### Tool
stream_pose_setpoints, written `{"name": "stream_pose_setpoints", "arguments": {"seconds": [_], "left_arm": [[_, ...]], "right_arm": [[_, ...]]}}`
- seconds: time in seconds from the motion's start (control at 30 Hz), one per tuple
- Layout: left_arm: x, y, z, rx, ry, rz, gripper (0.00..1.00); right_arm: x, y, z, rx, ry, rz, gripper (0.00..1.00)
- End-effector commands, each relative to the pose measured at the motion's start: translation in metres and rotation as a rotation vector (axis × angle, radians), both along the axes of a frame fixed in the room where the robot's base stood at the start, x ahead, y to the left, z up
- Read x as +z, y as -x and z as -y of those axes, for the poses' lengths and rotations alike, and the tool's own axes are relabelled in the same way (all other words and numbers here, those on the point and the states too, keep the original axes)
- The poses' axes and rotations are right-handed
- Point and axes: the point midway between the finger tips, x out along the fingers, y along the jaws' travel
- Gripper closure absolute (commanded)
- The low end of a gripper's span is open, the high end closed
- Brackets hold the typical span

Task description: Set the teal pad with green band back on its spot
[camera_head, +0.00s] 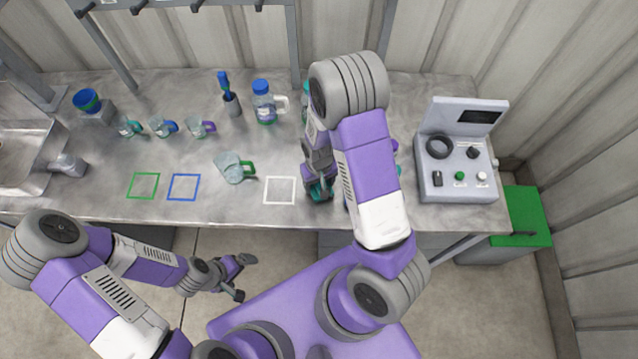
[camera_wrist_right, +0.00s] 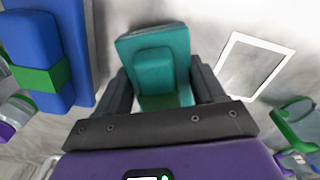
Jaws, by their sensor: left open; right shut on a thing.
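The teal pad (camera_wrist_right: 155,45) is between the fingers of my right gripper (camera_wrist_right: 163,82) in the right wrist view. A strip of green shows low on it; the gripper body hides the rest. In the head view the teal pad (camera_head: 320,193) shows just below my right gripper (camera_head: 318,178), right of the white square outline (camera_head: 279,190). I cannot tell whether it touches the counter. The outline also shows in the right wrist view (camera_wrist_right: 256,66), empty and apart from the pad. My left gripper (camera_head: 243,277) is open and empty, in front of the counter.
A blue pad with a green band (camera_wrist_right: 38,65) is left of the held pad in the wrist view. A glass mug with green handle (camera_head: 232,167) stands left of the white outline. Green (camera_head: 143,186) and blue (camera_head: 184,187) outlines are empty. A grey instrument (camera_head: 455,160) stands at right.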

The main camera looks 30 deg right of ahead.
Motion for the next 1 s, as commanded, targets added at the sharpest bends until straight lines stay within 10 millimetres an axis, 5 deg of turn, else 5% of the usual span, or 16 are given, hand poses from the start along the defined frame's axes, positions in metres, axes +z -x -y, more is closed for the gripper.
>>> {"name": "stream_pose_setpoints", "arguments": {"seconds": [0.47, 0.5, 0.63, 1.0], "left_arm": [[-0.0061, -0.0002, 0.0, 0.0, 0.0, 0.0, 0.0], [-0.0049, -0.0001, 0.0, 0.0, 0.0, 0.0, 0.0], [-0.0045, -0.0001, -0.0001, 0.0, 0.0, 0.0, 0.0], [-0.0002, -0.0001, 0.0, 0.0, 0.0, 0.0, 0.0]], "right_arm": [[-0.0175, -0.0001, 0.0, 0.0, 0.0, 0.001, 0.6], [-0.0162, 0.0, 0.0001, 0.0, 0.0, 0.0, 0.25], [-0.0158, 0.0, 0.0002, 0.0, 0.0, 0.0, 0.06], [-0.011, -0.0001, 0.0002, 0.0, 0.0, 0.0, 0.06]]}}
